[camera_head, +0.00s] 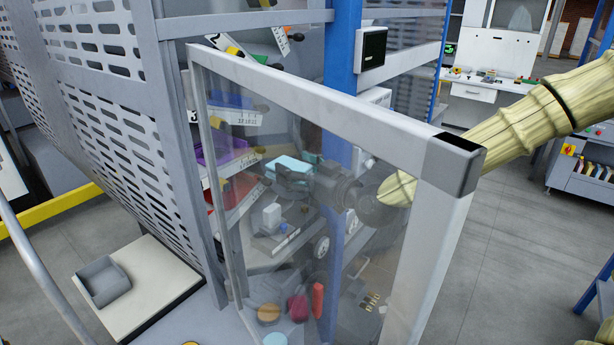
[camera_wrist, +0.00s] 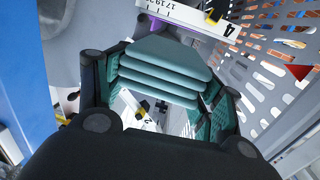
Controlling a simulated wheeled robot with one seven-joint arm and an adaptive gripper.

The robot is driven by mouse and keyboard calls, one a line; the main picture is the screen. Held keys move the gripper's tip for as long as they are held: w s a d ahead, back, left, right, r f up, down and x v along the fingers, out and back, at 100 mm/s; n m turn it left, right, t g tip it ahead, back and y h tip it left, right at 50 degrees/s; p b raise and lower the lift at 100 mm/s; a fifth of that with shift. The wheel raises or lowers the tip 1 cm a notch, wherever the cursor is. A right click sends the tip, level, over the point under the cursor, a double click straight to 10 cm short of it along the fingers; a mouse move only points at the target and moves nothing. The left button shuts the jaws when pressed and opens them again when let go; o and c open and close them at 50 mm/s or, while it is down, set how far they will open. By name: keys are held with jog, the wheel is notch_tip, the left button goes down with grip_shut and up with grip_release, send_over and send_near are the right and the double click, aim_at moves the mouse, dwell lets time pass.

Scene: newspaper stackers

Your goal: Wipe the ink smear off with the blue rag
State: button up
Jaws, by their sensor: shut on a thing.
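The blue rag (camera_wrist: 165,72), a folded teal-blue cloth in several layers, lies between the fingers of my gripper (camera_wrist: 160,92) in the wrist view. My gripper is shut on it. In the head view, the rag shows as a light blue patch (camera_head: 287,165) at the end of my gripper (camera_head: 300,176), seen through a clear framed panel. The gripper is inside the machine bay, in front of numbered shelves. I cannot make out an ink smear in either view.
The clear panel's pale frame (camera_head: 330,92) stands between the head camera and my gripper. A perforated grey guard (camera_head: 110,110) is at left, and a blue post (camera_head: 342,60) behind. Numbered shelf rails (camera_head: 235,118) and several small coloured knobs (camera_head: 297,307) crowd the bay.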

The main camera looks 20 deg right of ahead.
jog(key=shift+s+a+r+b+x, duration=0.25)
jog(key=shift+b+x, duration=0.4)
jog(key=shift+x, duration=1.75)
jog(key=shift+s+a+b+x, duration=0.1)
jog(key=shift+a+b+x, duration=0.4)
jog(key=shift+x, duration=1.9)
jog(key=shift+s+a+r+b+x, duration=0.1)
jog(key=shift+b+x, duration=0.65)
jog(key=shift+x, duration=1.65)
jog(key=shift+s+a+b+x, duration=0.15)
jog(key=shift+a+b+x, duration=0.2)
jog(key=shift+x, duration=1.95)
jog(key=shift+s+a+b+x, duration=0.15)
jog(key=shift+a+b+x, duration=0.2)
jog(key=shift+x, duration=1.9)
jog(key=shift+s+a+b+x, duration=0.2)
jog(key=shift+b+x, duration=0.2)
jog(key=shift+x, duration=1.9)
jog(key=shift+f+b, duration=0.15)
jog(key=shift+b, duration=0.15)
jog(key=shift+f, duration=0.35)
jog(key=shift+s+d, duration=0.15)
jog(key=shift+s+d+b, duration=0.35)
jog(key=shift+s+b, duration=0.05)
jog(key=shift+s, duration=0.1)
jog(key=shift+w+a, duration=0.1)
jog(key=shift+x, duration=1.45)
jog(key=shift+c, duration=0.3)
jog(key=shift+a+r, duration=0.1)
jog(key=shift+a, duration=0.05)
